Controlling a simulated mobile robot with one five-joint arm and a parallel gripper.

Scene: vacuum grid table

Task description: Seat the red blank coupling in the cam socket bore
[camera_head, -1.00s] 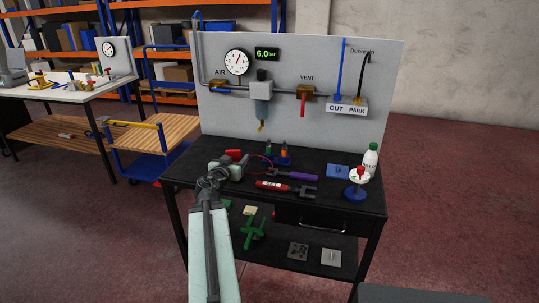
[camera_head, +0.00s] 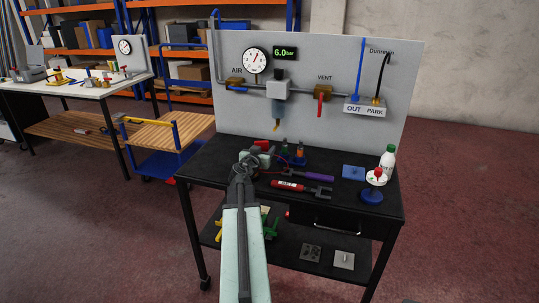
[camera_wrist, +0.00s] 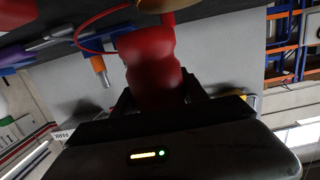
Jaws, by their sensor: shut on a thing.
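My gripper (camera_head: 259,158) is above the left part of the black table. It is shut on a red coupling (camera_wrist: 152,65), which fills the middle of the wrist view, blurred and close. In the head view the red coupling (camera_head: 263,145) shows only as a small patch beyond the gripper. A thin red cable (camera_wrist: 90,38) loops at its left in the wrist view. I cannot pick out the cam socket or its bore for sure. A white disc with a red top on a blue base (camera_head: 373,184) stands at the table's right front.
A red cylinder tool (camera_head: 295,187) and a purple-handled tool (camera_head: 313,176) lie right of my gripper. Small orange-topped fittings (camera_head: 300,153) stand behind. A blue block (camera_head: 354,172) and a white bottle (camera_head: 387,160) are at the right. A grey panel (camera_head: 330,60) rises at the back.

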